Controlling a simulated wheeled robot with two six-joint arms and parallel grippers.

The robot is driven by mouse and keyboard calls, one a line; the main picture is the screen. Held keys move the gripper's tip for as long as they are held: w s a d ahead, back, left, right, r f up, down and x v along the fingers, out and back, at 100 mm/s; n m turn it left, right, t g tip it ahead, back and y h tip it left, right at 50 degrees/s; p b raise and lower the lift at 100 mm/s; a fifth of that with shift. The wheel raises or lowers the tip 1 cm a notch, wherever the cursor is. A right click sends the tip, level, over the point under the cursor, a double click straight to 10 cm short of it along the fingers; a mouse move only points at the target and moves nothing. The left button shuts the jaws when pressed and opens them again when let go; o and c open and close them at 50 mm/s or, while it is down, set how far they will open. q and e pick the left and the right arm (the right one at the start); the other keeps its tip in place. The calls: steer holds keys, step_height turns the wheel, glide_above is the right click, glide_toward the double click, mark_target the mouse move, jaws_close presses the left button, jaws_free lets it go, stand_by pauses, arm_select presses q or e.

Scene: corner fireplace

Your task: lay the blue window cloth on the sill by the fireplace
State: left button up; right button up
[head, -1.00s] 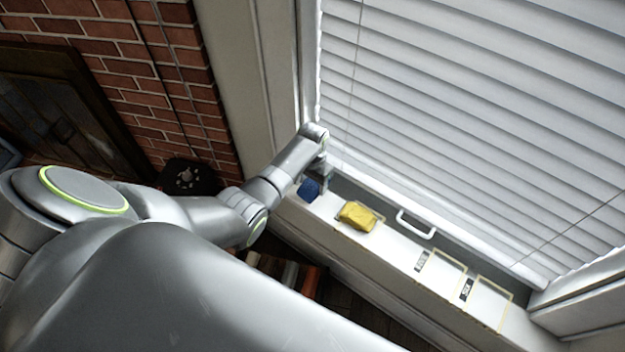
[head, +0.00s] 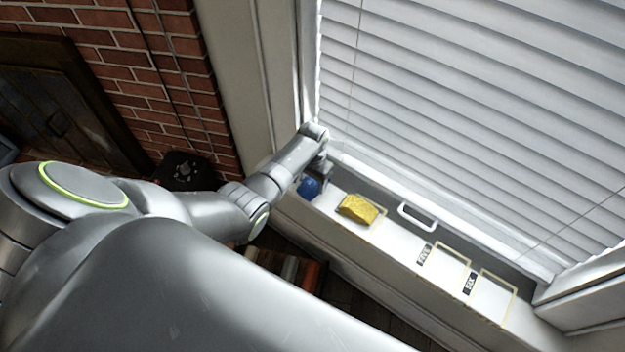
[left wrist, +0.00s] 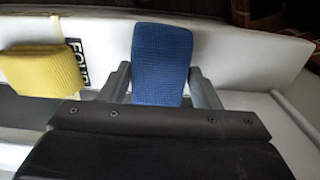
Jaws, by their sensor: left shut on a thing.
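The blue window cloth (head: 309,188) is at the left end of the white sill (head: 395,243), close to the window frame by the brick fireplace wall. My left gripper (head: 318,175) is shut on it. In the left wrist view the blue cloth (left wrist: 161,62) sits between the two fingers of the gripper (left wrist: 160,80), over the sill (left wrist: 245,55). I cannot tell whether its underside touches the sill. My right gripper is not in view.
A folded yellow cloth (head: 357,209) lies on the sill to the right, beside a label (left wrist: 77,48) reading FOUR. Further right are a white handle (head: 417,218) and two empty taped outlines (head: 447,263) with dark labels. White blinds (head: 470,120) hang behind the sill.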

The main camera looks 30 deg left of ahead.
arm_select(q)
steer(key=shift+f+b, duration=0.45)
steer(key=shift+f, duration=0.2)
steer(key=o, duration=1)
steer(key=shift+o, duration=0.2)
steer(key=shift+r, duration=0.1)
